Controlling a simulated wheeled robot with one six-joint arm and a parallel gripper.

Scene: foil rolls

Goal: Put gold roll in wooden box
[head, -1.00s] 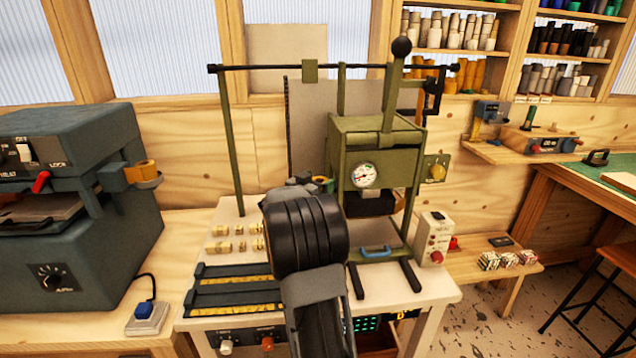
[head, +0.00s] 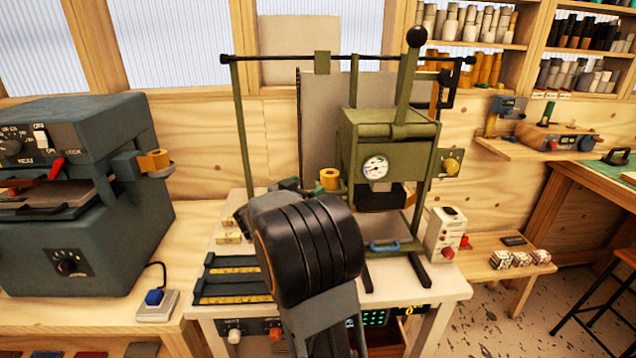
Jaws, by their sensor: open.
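A gold roll (head: 329,179) sits at the left side of the green press (head: 388,165), just above and behind my arm's large black joint. Another gold roll (head: 154,160) sits on a round holder at the right side of the dark grey machine on the left. My gripper (head: 285,186) is mostly hidden behind my arm; only a dark grey part of it shows, left of the roll at the press. It is open, and the roll appears apart from it, though the fingertips cannot be made out. I cannot make out a wooden box clearly.
The press has a tall lever and a crossbar above. Black slotted trays (head: 232,279) and small brass pieces lie left of my arm. A white control box (head: 446,234) stands to the right. The dark grey machine (head: 75,195) fills the left. Shelves of rolls hang at the back right.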

